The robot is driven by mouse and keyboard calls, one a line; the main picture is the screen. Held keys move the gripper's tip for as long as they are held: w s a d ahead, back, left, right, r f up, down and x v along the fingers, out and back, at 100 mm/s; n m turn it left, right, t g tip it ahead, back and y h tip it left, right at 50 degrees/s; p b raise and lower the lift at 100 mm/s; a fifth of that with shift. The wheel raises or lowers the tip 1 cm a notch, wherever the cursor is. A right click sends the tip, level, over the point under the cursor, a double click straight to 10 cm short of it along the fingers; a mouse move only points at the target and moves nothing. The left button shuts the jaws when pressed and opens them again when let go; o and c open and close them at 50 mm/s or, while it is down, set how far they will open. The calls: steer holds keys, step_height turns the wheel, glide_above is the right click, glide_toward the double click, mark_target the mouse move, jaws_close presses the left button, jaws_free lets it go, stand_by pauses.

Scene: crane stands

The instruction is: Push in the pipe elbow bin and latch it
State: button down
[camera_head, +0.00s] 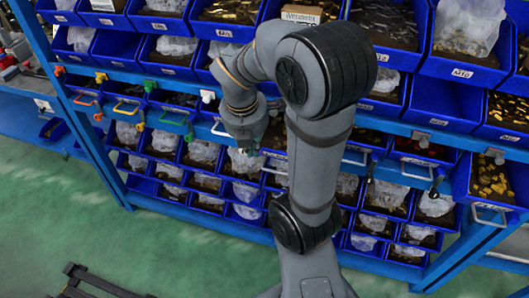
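My gripper (249,152) is in front of the rack's middle row, left of my arm's upright links. It points down and is small in view, so I cannot tell whether its fingers are open or touch anything. The middle row holds blue bins with wire handles, such as one with a green handle (173,118). Coloured latch pieces sit on the beam above, including a green one (150,86) and a white one (208,96). I cannot tell which bin holds pipe elbows; my arm hides part of the row.
Upper shelves carry larger blue bins (462,72) with bagged and loose parts. Smaller bins (202,153) fill the rows below. Blue rack posts (92,150) frame the row. The green floor (150,235) in front is mostly clear, with a dark frame (90,283) at lower left.

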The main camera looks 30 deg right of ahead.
steer(key=w+d+f+n+b, duration=0.1)
steer(key=w+d+f, duration=0.3)
steer(key=f, duration=0.4)
steer(key=shift+d+n, duration=0.2)
steer(key=shift+n, duration=0.6)
